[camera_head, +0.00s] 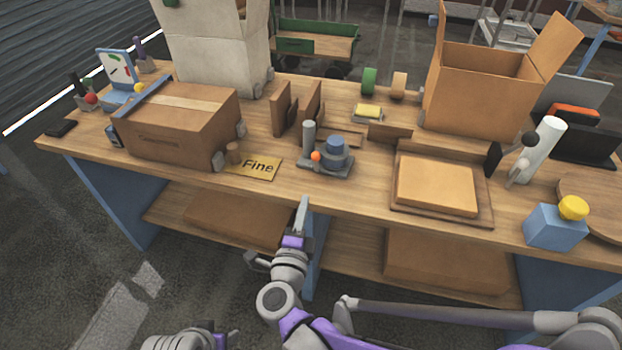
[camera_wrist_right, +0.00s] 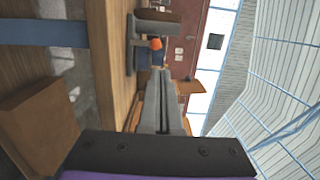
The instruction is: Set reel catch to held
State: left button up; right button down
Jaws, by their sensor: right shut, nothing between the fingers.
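A small grey device with a blue-grey round reel (camera_head: 336,152) and an upright grey post (camera_head: 308,136) stands on the bench near the middle front edge. An orange ball (camera_head: 316,156) sits at its front left and looks like the catch's knob; its setting cannot be read. The orange ball (camera_wrist_right: 155,44) also shows beyond the fingers in the right wrist view. My right gripper (camera_head: 304,204) is shut and empty, in front of the bench edge, apart from the device. Its closed fingers (camera_wrist_right: 161,88) point toward the device. My left gripper (camera_head: 225,341) is only partly visible at the bottom edge.
A "Fine" sign (camera_head: 257,167) lies left of the device, beside a cardboard box (camera_head: 182,125). A cardboard slab (camera_head: 436,185) on a tray and an open box (camera_head: 478,95) stand to the right. The bench's front edge (camera_head: 345,209) lies close to my right gripper.

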jog(key=b, duration=0.1)
send_near(316, 157)
jog(key=shift+g, duration=0.3)
jog(key=x, duration=0.6)
jog(key=shift+w+a+f, duration=0.1)
jog(key=shift+w, duration=0.25)
jog(key=shift+w+d+r, duration=0.2)
jog(key=shift+w, duration=0.25)
jog(key=shift+w+d+r, duration=0.15)
jog(key=shift+w+r, duration=0.05)
jog(key=shift+w, duration=0.25)
jog(key=shift+f, duration=0.1)
jog(key=shift+s, duration=0.1)
